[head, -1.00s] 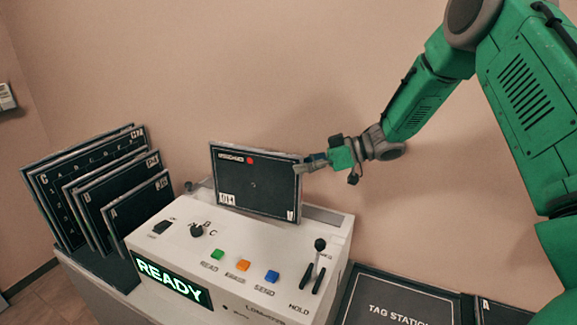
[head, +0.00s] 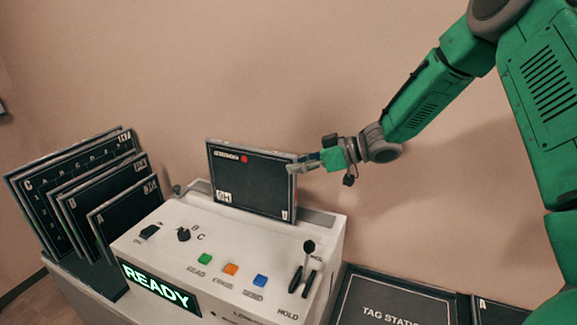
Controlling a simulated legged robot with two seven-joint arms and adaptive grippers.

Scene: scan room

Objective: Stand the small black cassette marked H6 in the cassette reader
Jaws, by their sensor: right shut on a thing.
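A black cassette (head: 250,182) with a thin light edge and a red dot stands upright at the back of the white cassette reader (head: 190,240). Its lower edge is at the reader's top, behind the control panel; I cannot tell how deep it sits. A small white label is at its lower left, too blurred to read surely. My right gripper (head: 300,165) is shut on the cassette's upper right edge. My left gripper is not in view. The reader's display (head: 158,287) glows green with READY.
Several black cassettes lean in a rack (head: 110,285) on the left. The reader's panel has green, orange and blue buttons and a black lever (head: 306,262). A dark TAG STATION plate (head: 390,300) lies at the lower right. The wall behind is bare.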

